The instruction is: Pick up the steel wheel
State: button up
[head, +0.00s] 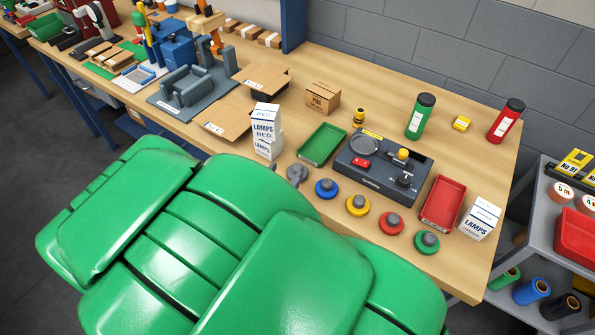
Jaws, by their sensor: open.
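The steel wheel (297,174) looks like a plain grey disc with a grey knob. Large green shells, apparently my own body, fill the lower foreground and come close to the wheel in the picture. My gripper's fingers do not show in the head view, so I cannot tell how they stand relative to the wheel.
Blue (326,188), yellow (358,206), red (391,223) and green (427,242) wheels continue the row along the front edge. Behind them are a green tray (322,145), a dark device (372,184) and a red tray (443,202). A grey wall closes the back.

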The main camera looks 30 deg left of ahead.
aim_at(296, 169)
jog(key=shift+w+a+f, duration=0.1)
jog(key=shift+w+f, duration=0.7)
jog(key=shift+w, duration=0.2)
jog(key=shift+w+a+f, duration=0.1)
jog(key=shift+w+f, duration=0.65)
jog(key=shift+w, duration=0.3)
jog(key=shift+w+a+f, duration=0.1)
jog(key=shift+w+f, duration=0.7)
jog(key=shift+w, duration=0.2)
jog(key=shift+x, duration=0.8)
jog(key=shift+c, duration=0.4)
jog(key=shift+s, duration=0.1)
grip_shut()
